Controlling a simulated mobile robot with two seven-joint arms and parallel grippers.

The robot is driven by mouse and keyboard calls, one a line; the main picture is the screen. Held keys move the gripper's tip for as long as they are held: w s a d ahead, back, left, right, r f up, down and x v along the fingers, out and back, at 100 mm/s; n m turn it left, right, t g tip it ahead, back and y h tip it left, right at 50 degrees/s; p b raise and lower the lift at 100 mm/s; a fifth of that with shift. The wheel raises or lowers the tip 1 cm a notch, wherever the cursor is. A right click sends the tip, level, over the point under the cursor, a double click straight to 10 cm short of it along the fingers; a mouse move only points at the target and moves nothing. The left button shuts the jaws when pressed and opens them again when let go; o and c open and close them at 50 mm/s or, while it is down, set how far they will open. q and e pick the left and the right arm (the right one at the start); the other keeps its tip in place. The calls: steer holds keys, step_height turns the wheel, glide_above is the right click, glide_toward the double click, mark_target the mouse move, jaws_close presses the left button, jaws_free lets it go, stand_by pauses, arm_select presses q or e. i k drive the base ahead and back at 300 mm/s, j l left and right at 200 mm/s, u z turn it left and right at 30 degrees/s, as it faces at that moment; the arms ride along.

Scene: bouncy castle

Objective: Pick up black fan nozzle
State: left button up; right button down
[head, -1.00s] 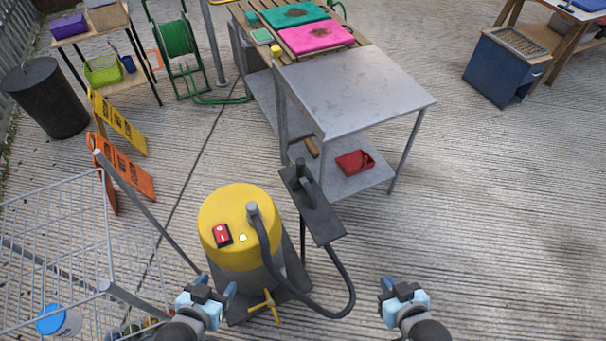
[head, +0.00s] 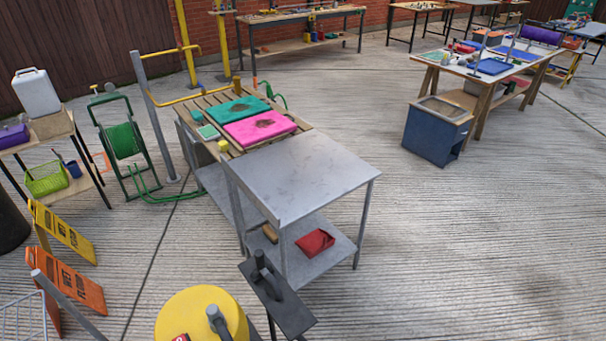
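The yellow drum-shaped machine (head: 200,312) stands at the bottom of the head view, cut off by the lower edge. A grey hose end (head: 217,322) rises from its top. To its right, a narrow dark plate (head: 290,312) stands raised on a leg. A dark grey-black piece with an upright stub (head: 264,272) sits on the plate's far end; it may be the fan nozzle, but I cannot tell for sure. Neither of my grippers is in view now.
A bare metal table (head: 300,175) stands just beyond, with a red tray (head: 314,242) on its lower shelf. Yellow (head: 62,232) and orange (head: 65,282) folding signs stand at left. A blue cabinet (head: 438,132) is at right. The concrete floor at lower right is clear.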

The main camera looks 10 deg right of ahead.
mark_target(261, 268)
steer(key=k+l, duration=0.1)
steer(key=l, duration=0.35)
steer(key=k+l+u, duration=0.15)
steer(key=l, duration=0.4)
steer(key=l+u, duration=0.15)
steer(key=l, duration=0.35)
steer(key=i+l+u, duration=0.15)
steer(key=l, duration=0.35)
steer(key=l+u, duration=0.15)
steer(key=l, duration=0.4)
steer(key=i+l+u, duration=0.1)
steer(key=i+l, duration=0.15)
steer(key=i+l+u, duration=0.1)
steer(key=l, duration=0.3)
steer(key=i+l+u, duration=0.1)
steer(key=i+l, duration=0.2)
steer(key=i+l+u, duration=0.1)
steer(key=i+l, duration=0.25)
